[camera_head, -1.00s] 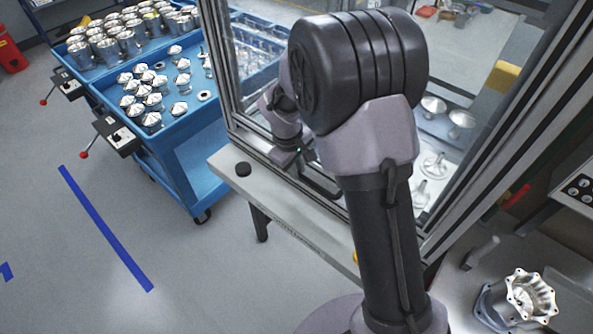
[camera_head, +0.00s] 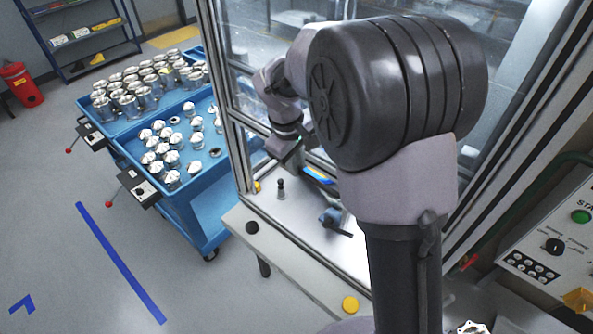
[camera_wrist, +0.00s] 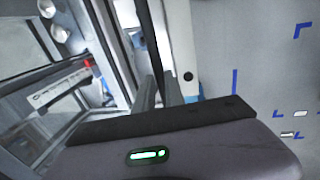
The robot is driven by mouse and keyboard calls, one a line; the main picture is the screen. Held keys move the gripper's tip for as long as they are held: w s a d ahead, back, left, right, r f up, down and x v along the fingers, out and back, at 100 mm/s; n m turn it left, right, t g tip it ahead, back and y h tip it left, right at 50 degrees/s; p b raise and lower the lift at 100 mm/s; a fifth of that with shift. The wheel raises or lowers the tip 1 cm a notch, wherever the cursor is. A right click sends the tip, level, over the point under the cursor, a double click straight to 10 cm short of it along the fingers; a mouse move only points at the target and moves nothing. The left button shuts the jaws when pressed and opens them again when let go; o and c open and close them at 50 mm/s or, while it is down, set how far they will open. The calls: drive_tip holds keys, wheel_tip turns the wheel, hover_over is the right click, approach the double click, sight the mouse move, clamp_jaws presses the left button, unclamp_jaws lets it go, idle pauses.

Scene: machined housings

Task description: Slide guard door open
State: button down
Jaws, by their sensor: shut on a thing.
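The guard door (camera_head: 245,45) is a clear panel in a metal frame on the machine enclosure. A gap shows below its lower rail, with the bench inside visible through it. The grip itself is mostly hidden, and my arm covers the right part of the door.
A blue cart (camera_head: 190,195) with metal parts stands left of the enclosure. A small black post (camera_head: 281,188) and a dark tool (camera_head: 335,220) are on the bench (camera_head: 300,262). A control panel (camera_head: 550,250) is at right.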

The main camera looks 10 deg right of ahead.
wheel_tip(320, 180, up, 9)
drive_tip(key=p, duration=0.5)
drive_tip(key=shift+r, duration=0.2)
drive_tip(key=c, duration=1.4)
unclamp_jaws()
wheel_tip(320, 180, up, 17)
drive_tip(key=s+a+p, duration=0.1)
drive_tip(key=s+a, duration=0.1)
drive_tip(key=shift+a, duration=0.35)
